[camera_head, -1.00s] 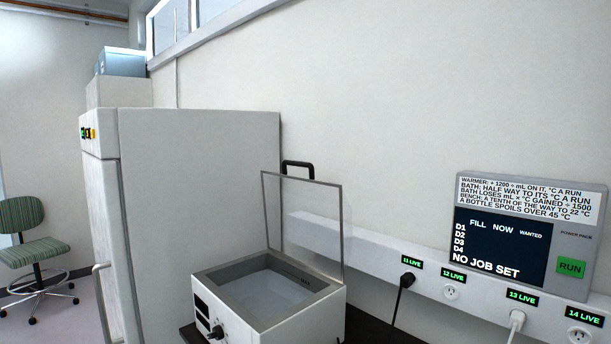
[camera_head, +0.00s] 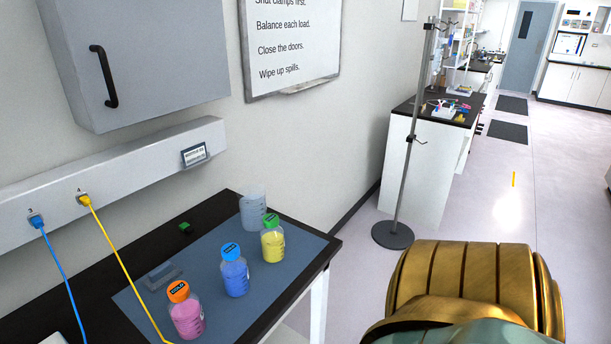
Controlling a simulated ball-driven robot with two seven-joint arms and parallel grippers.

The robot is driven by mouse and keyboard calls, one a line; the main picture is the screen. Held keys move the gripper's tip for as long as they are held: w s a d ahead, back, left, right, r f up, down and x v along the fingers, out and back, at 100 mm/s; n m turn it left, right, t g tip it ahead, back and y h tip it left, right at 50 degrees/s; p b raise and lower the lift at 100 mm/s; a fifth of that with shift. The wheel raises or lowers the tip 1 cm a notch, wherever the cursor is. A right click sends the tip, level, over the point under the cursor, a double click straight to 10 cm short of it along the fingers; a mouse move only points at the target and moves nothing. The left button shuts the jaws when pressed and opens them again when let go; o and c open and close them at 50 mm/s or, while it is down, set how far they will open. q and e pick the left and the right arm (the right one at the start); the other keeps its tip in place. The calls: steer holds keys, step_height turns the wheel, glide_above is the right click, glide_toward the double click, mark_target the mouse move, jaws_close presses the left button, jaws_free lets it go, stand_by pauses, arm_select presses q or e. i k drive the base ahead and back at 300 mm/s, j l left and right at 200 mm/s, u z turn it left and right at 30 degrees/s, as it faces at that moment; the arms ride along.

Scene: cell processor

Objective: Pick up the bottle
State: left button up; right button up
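Three capped bottles stand upright on a blue mat on the black bench. The nearest bottle (camera_head: 187,318) holds pink liquid and has an orange cap. The middle bottle (camera_head: 235,276) holds blue liquid and has a blue cap. The far bottle (camera_head: 272,244) holds yellow liquid and has a green cap. Part of my arm, gold and pale green, shows at the lower right, apart from the bottles. Neither gripper shows in the head view.
A clear beaker (camera_head: 253,210) stands behind the bottles. A small grey item (camera_head: 162,276) lies on the blue mat (camera_head: 208,262). Blue (camera_head: 59,265) and yellow (camera_head: 122,262) cables hang from the wall rail across the left. A metal stand (camera_head: 406,150) stands on the floor beyond the bench.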

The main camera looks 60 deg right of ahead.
mark_target(234, 269)
steer(key=l+z, duration=0.1)
steer(key=z, duration=0.3)
steer(key=l+z, duration=0.1)
steer(key=z, duration=0.3)
steer(key=k+l+z, duration=0.1)
steer(key=z, duration=0.25)
